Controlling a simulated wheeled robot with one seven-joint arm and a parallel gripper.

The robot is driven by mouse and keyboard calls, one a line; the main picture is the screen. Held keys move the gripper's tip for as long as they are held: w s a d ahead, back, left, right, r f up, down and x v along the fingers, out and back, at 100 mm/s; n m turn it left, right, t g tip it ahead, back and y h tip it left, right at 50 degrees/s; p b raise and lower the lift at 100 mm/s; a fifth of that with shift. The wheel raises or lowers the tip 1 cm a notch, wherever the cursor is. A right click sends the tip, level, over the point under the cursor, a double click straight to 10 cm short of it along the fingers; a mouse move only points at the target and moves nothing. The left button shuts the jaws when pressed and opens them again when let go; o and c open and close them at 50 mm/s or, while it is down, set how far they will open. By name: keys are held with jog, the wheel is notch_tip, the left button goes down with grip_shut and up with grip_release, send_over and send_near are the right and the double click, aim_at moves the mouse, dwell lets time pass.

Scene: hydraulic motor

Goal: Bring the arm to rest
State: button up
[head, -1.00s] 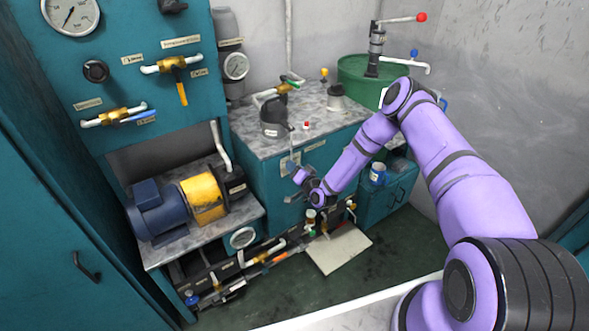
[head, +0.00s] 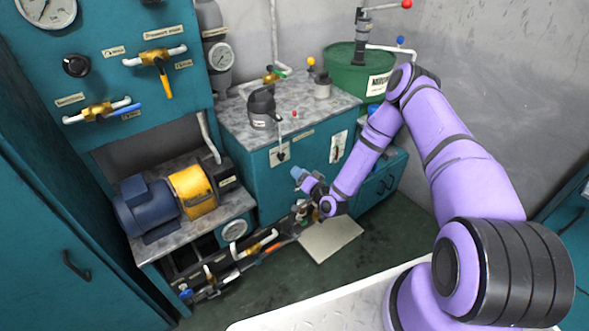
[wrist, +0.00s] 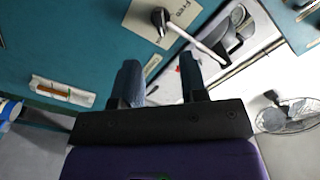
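My purple arm (head: 450,160) reaches forward from the lower right and bends down in front of the teal cabinet. My gripper (head: 298,173) is small in the head view, below and beside the lever plates on the cabinet front. In the wrist view my gripper (wrist: 160,75) shows two blue-grey fingers spread apart with nothing held between them. A lever with a black knob (wrist: 158,16) and white rod sits beyond the fingertips, next to a plate reading "Free" (wrist: 180,12). I cannot tell the exact gap to it.
The teal cabinet (head: 245,170) stands close to the gripper. Pipes with valves (head: 240,262) run low along its left. A blue and yellow motor (head: 165,203) sits at left, a green drum (head: 345,75) behind. A pale board (head: 330,238) lies on the floor.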

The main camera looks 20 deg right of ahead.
jog(key=shift+s, duration=0.2)
jog(key=shift+d, duration=0.1)
jog(key=w+d+r+n+g+h, duration=0.1)
jog(key=w+d+r+n+g, duration=0.2)
jog(key=r, duration=1.1)
jog(key=r+n+g+h, duration=0.2)
jog(key=r+n+g, duration=0.15)
jog(key=r, duration=1.05)
jog(key=s+d+r+g+h, duration=0.1)
jog(key=s+r, duration=0.5)
jog(key=r, duration=0.2)
jog(key=s+d+r+g+h, duration=0.1)
jog(key=s+r+h, duration=0.1)
jog(key=s+r, duration=0.55)
jog(key=s+r+g, duration=0.1)
jog(key=s+r, duration=0.2)
jog(key=s, duration=0.6)
jog(key=s+a+r+g, duration=0.1)
jog(key=s+r, duration=0.3)
jog(key=s, duration=0.6)
jog(key=s+r+g, duration=0.1)
jog(key=s+r, duration=0.2)
jog(key=s, duration=0.6)
jog(key=shift+s+a+r+m, duration=0.15)
jog(key=shift+s+r+m, duration=0.05)
jog(key=shift+r+m, duration=0.2)
jog(key=shift+g, duration=0.25)
